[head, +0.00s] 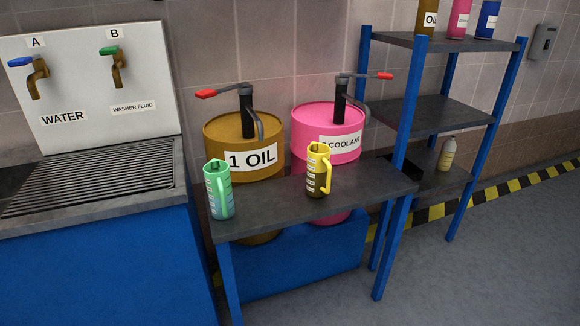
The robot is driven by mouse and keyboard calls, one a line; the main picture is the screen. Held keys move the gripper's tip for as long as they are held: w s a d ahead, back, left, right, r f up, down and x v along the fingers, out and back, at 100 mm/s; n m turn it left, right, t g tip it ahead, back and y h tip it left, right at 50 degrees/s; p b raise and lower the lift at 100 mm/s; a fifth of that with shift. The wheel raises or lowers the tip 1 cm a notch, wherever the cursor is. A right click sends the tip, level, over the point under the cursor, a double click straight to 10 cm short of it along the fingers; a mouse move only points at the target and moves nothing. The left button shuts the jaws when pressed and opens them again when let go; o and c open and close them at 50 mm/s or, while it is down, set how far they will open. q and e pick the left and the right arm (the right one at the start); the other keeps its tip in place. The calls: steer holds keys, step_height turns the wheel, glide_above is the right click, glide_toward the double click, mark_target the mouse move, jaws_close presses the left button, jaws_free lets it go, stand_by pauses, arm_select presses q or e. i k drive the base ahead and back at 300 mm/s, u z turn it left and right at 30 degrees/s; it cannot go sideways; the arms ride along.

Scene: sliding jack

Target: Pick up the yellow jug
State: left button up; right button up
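The yellow jug (316,174) stands upright on the dark grey table (270,212), right of its middle. Its handle is on its right side, and it has a scale marked on its front. A similar green jug (217,189) stands on the same table near the left edge. Neither of my grippers is in view, and nothing touches the yellow jug.
Behind the table stand a brown oil drum (226,134) and a pink coolant drum (310,121) with red-handled pumps. A sink with taps (85,190) is at left. A blue-framed shelf (446,111) holds bottles at right. The right floor is clear.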

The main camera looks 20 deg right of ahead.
mark_target(319, 169)
steer(key=z, duration=0.8)
steer(key=k, duration=0.55)
steer(key=z, duration=0.95)
steer(key=i, duration=1.45)
steer(key=u, duration=0.15)
